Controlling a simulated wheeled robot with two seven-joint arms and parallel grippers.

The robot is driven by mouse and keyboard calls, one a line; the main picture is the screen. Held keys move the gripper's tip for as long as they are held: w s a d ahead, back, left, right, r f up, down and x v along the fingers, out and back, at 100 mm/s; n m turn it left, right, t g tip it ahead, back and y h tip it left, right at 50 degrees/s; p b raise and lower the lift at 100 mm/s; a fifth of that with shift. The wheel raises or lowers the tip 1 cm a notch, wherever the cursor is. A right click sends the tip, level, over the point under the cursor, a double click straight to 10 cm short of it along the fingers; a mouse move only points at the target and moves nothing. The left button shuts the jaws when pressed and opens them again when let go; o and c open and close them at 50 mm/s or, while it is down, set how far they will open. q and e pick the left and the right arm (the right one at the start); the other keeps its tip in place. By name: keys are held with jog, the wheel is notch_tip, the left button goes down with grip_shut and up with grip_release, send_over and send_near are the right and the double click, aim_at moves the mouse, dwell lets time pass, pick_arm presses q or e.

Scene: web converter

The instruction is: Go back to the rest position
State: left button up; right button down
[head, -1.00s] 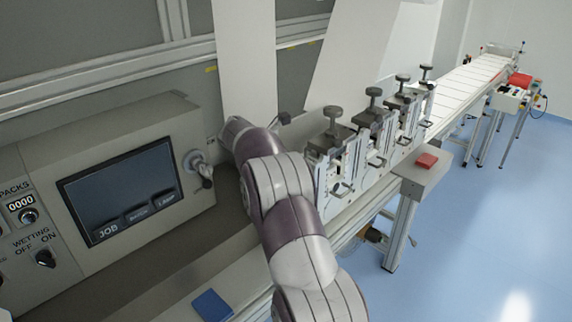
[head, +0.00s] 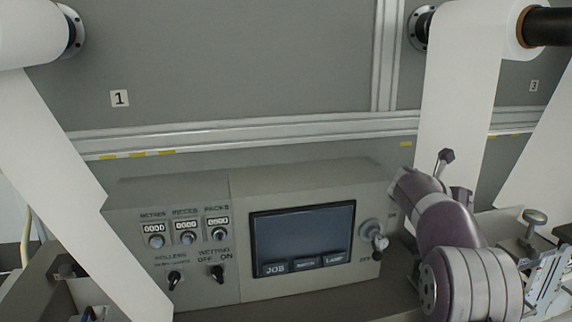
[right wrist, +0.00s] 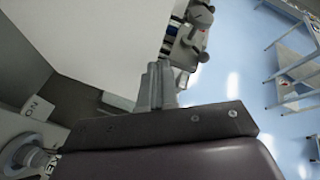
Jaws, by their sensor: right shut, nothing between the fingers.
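My right arm shows at the right of the head view, purple and white, beside the right end of the control console (head: 170,190). Its gripper cannot be made out there. In the right wrist view my right gripper (right wrist: 158,85) has its grey fingers together, with nothing between them. A white surface lies behind and left of the fingers. A round switch (head: 374,235) on the console's right end is close to the arm; a round metal fitting, likely this switch (right wrist: 25,158), shows at the lower left of the wrist view. My left gripper is out of view.
The console carries a dark screen (head: 302,238), counters and knobs. White paper webs (head: 455,100) hang from rolls at left and right. Clamp units (head: 535,225) stand right of the arm. Blue floor (right wrist: 240,70) and a metal stand (right wrist: 290,70) show in the wrist view.

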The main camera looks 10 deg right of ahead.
jog(key=w+a+f+n+t+y, duration=0.1)
jog(key=a+f+n+t+y, duration=0.3)
jog(key=a+n, duration=0.85)
jog(key=w+a+f+n+t+y, duration=0.2)
jog(key=a+f+n+t+y, duration=0.25)
jog(key=a+n, duration=0.75)
jog(key=s+a+f+n+g+y, duration=0.2)
jog(key=s+a+f+n+g, duration=0.15)
jog(key=s+f+n, duration=0.45)
jog(key=s+a+f+n+g+y, duration=0.35)
jog(key=s+f+n, duration=0.25)
jog(key=s+n, duration=0.25)
jog(key=s+f+n+g+h, duration=0.1)
jog(key=s+f+n+g, duration=0.2)
jog(key=s, duration=0.9)
jog(key=shift+f+n+g+h, duration=0.2)
jog(key=shift+n+g+h, duration=0.15)
jog(key=shift+n, duration=0.75)
jog(key=shift+s, duration=0.15)
